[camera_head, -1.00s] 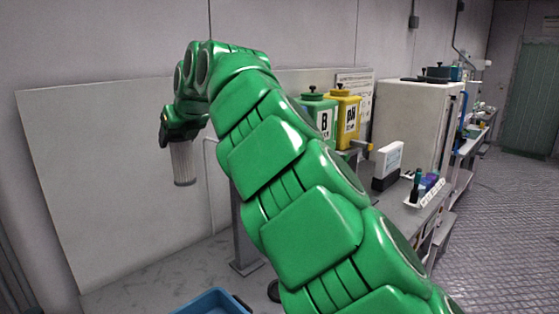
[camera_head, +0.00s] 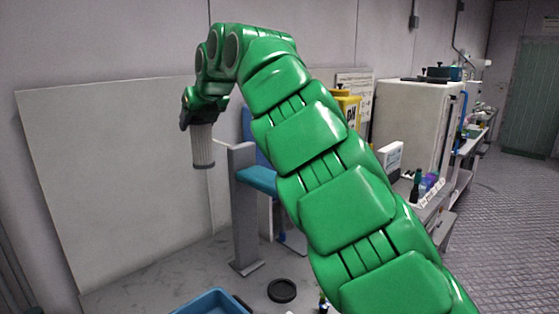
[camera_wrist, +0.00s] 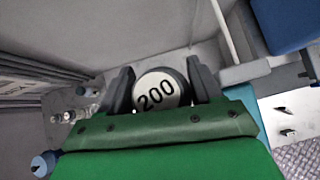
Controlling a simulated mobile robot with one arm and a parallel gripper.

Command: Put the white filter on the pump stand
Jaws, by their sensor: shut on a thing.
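The white filter (camera_head: 203,150) is a pale ribbed cylinder hanging upright below my gripper (camera_head: 201,118) in the head view. In the wrist view its round top (camera_wrist: 160,91), marked "200", sits between the two dark fingers of my gripper (camera_wrist: 160,88), which is shut on it. A grey upright post with a bracket (camera_head: 246,215), which looks like the pump stand, is just right of the filter in the head view. The filter hangs in the air near the bracket's top. My arm hides what lies behind the post's right side.
A blue bin (camera_head: 212,301) and a black ring-like item (camera_head: 282,290) lie at the bottom. A blue panel (camera_head: 258,180) is beside the post. A yellow container (camera_head: 347,108) and a white cabinet (camera_head: 412,125) stand behind my arm. A pale board (camera_head: 110,170) leans at left.

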